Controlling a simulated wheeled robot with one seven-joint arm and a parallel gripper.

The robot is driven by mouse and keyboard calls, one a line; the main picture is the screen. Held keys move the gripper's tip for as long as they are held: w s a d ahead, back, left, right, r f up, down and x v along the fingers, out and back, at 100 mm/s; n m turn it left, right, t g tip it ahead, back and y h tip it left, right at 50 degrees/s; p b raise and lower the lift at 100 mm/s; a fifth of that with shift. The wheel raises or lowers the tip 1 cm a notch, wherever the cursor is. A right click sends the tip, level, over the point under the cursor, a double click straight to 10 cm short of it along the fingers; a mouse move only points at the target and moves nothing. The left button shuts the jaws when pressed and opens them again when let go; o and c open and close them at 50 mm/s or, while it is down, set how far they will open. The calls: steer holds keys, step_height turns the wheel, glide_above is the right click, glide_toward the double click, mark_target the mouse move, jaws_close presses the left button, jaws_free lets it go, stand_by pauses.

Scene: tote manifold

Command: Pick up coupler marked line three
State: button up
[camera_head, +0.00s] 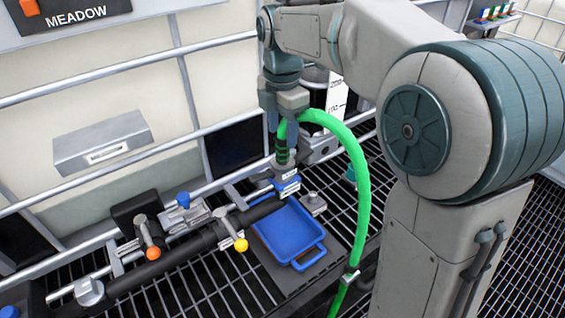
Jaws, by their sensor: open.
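A hose coupler (287,184) with a blue collar and white label stands upright at the right end of the black manifold pipe, above the blue tray. I cannot read its label. A bright green hose (357,178) arches from above it, over to the right and down to the grating. My gripper (286,153) points down directly above the blue collar, with its jaws open around the dark upper part of the coupler or hose end. I cannot tell whether the fingers touch it.
A blue tray (309,264) lies on the black grating below. The black pipe (190,253) carries valves with an orange knob (153,253) and a yellow knob (241,245). Pale totes behind metal rails (120,67) stand at the back. A grey box (103,143) hangs at left.

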mark_target(282, 136)
step_height(282, 136, down, 4)
steer(key=shift+s+f, duration=0.1)
steer(key=shift+f, duration=0.05)
jaws_close()
stand_by(0.3)
steer(key=shift+r, duration=0.6)
steer(key=r, duration=0.1)
steer(key=d+r, duration=0.1)
steer(key=r, duration=0.1)
steer(key=shift+d+r, duration=0.1)
steer(key=shift+r, duration=0.2)
steer(key=s+d+r, duration=0.2)
steer(key=d+r, duration=0.4)
steer(key=d, duration=0.4)
steer(key=shift+d+r+b, duration=0.15)
steer(key=shift+d+b, duration=0.05)
steer(key=shift+b, duration=0.25)
